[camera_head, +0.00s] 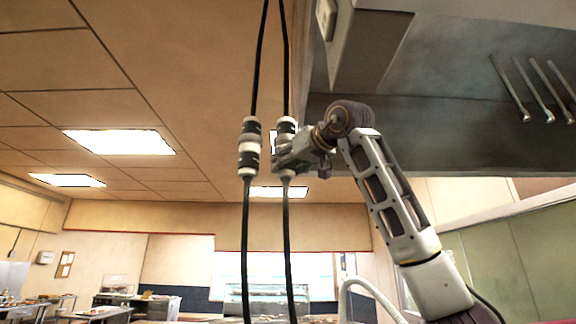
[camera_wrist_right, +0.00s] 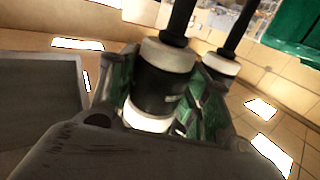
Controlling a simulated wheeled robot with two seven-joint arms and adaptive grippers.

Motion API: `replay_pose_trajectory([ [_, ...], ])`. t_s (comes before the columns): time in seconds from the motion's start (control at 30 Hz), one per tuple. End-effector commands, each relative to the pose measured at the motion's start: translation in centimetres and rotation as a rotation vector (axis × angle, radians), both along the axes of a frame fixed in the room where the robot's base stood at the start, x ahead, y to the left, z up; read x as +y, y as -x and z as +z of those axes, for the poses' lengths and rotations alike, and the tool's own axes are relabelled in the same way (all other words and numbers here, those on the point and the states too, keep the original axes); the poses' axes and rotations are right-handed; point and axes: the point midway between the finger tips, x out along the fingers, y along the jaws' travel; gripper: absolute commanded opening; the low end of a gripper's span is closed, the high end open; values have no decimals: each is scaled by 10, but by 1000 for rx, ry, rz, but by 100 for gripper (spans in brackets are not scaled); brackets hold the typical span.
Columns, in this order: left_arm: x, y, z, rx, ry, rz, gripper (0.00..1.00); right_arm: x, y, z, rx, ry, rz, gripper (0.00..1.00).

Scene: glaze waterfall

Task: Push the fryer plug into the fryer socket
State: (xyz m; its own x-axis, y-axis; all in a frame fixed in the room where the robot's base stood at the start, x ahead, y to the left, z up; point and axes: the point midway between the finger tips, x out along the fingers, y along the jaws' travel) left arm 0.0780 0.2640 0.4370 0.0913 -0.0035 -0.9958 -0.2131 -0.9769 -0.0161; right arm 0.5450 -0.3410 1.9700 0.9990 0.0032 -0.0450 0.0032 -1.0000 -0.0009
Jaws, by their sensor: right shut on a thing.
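Two black cables hang side by side, each with a black-and-white connector. My right gripper (camera_head: 284,157) is shut on the lower connector of the right-hand cable, which I take to be the fryer plug (camera_head: 286,172). In the right wrist view the fryer plug (camera_wrist_right: 165,80) is a black cylinder with a white collar between the green-tinted fingers. Above it in the head view is the upper connector (camera_head: 286,127), which I take to be the fryer socket. The fingers hide the place between them, so I cannot tell how far they are joined. My left gripper is out of view.
The neighbouring connector pair (camera_head: 249,150) hangs close on the left, and one of its connectors shows in the wrist view (camera_wrist_right: 220,68). A grey metal hood (camera_head: 450,60) with hanging utensils (camera_head: 535,88) is at the upper right. Open room lies left of the cables.

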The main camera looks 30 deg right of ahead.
Motion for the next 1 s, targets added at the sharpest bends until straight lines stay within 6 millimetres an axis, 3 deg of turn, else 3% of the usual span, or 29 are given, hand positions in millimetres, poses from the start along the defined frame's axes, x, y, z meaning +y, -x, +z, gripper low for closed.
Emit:
replay_pose_trajectory([
  [0.7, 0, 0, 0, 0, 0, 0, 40, 0, 0, 5, -3, 0, 0, 6],
  [0.73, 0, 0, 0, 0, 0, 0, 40, 0, 0, 5, -3, 0, 0, 52],
  [0.9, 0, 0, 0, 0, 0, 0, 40, 0, 0, 4, -2, 0, 0, 74],
  [1.0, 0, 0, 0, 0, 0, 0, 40, 0, 0, 4, -1, 0, 0, 74],
])
